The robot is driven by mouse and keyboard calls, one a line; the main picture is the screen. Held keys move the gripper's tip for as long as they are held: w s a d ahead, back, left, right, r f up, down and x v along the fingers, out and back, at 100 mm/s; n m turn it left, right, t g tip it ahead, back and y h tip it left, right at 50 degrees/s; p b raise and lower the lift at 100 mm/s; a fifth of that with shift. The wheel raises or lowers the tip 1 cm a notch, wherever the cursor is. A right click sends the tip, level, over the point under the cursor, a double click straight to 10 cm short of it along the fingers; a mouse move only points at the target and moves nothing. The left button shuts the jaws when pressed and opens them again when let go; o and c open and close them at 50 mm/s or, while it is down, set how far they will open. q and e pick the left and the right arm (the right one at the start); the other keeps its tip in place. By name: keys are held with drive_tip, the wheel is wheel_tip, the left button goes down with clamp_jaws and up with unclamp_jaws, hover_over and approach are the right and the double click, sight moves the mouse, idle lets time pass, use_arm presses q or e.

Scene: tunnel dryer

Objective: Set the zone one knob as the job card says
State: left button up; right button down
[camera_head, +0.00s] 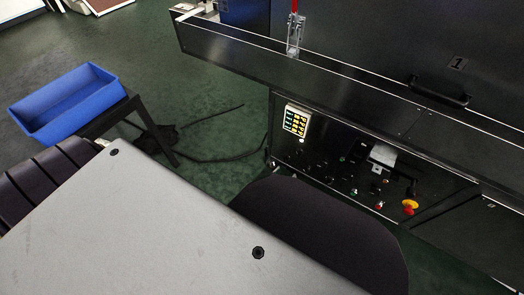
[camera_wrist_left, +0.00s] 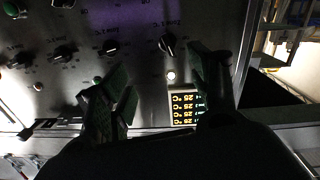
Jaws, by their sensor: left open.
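The dryer's control panel (camera_head: 335,165) is on the machine's dark front, with a lit yellow display (camera_head: 296,121) at its upper left. In the left wrist view, black knobs stand in a row: one near the display (camera_wrist_left: 186,107), the nearest knob (camera_wrist_left: 167,44), then a middle knob (camera_wrist_left: 109,47) and another knob (camera_wrist_left: 63,52). No readable job card shows. My right gripper is not in view.
A red and yellow emergency stop (camera_head: 410,205) sits low on the panel. A pale plate (camera_head: 383,155) sticks out above it. A ledge (camera_head: 340,80) runs above the panel. A blue bin (camera_head: 75,103) rests on a stand at left, with cables on the green floor.

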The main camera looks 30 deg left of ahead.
use_arm(q)
drive_tip(key=shift+s+d+r+m+g+h, duration=1.85)
drive_tip(key=shift+d+r+m+g, duration=0.35)
drive_tip(key=shift+d+r+g, duration=1.75)
drive_tip(key=s+a+r+g+y+p, duration=0.4)
drive_tip(key=s+a+g+p, duration=0.2)
drive_tip(key=s+a+p, duration=0.4)
drive_tip(key=shift+a+n+p, duration=0.4)
drive_tip(key=shift+a+p, duration=0.05)
drive_tip(key=shift+p, duration=0.35)
